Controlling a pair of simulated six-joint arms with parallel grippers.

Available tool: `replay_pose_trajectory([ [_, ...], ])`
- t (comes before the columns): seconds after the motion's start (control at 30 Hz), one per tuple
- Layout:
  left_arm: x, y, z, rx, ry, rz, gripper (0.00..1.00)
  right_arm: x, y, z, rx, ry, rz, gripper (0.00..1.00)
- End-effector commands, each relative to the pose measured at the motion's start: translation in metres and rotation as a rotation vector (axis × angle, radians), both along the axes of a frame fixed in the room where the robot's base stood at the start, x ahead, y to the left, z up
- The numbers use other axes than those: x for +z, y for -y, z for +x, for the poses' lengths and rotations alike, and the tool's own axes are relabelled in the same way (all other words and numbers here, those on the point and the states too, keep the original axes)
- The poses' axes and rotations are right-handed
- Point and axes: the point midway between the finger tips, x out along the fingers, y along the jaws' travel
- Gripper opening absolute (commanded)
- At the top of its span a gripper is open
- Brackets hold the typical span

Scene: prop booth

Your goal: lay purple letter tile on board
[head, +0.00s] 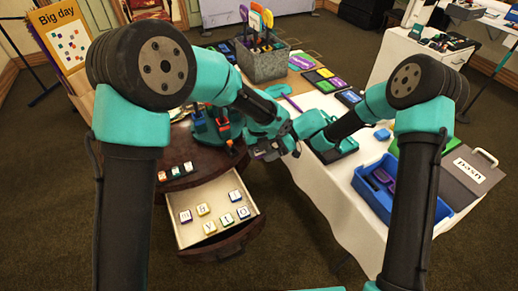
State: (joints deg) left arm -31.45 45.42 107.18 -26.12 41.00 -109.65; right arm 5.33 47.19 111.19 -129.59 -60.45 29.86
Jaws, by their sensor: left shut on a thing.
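My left gripper (268,151) is shut on the purple letter tile (261,154), in the gap between the round dark table and the white-clothed table. Only a small purple patch of the tile shows, and its letter is hidden. My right gripper (326,146) is over the near left part of the white-clothed table; its fingers are too hidden to tell open or shut. Several white letter tiles with coloured edges lie in the open drawer (183,239), including a purple-looking one (186,216). I cannot pick out the board with certainty.
A blue tray (378,207) with dark and purple items sits at the near right of the white-clothed table (326,191). A grey box (262,64) of paddle props and several dark-and-coloured cards stand farther back. A "Big day" sign (66,36) is at the back left.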

Motion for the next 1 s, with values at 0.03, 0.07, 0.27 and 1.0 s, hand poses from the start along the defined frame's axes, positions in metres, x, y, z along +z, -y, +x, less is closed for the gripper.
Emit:
replay_pose_trajectory([
  [0.03, 0.0, 0.0, 0.0, 0.0, 0.0, 0.0, 0.24, 0.0, 0.0, 0.0, 0.0, 0.0, 0.0, 0.76],
  [0.07, 0.0, 0.0, 0.0, 0.0, 0.0, 0.0, 0.24, 0.0, 0.0, 0.0, 0.0, 0.0, 0.0, 0.79],
  [0.27, 0.0, 0.0, 0.0, 0.0, 0.0, 0.0, 0.24, 0.0, 0.0, 0.0, 0.0, 0.0, 0.0, 0.8],
  [1.0, 0.0, 0.0, 0.0, 0.0, 0.0, 0.0, 0.24, 0.036, 0.084, 0.026, -0.003, 0.003, -0.001, 0.8],
])
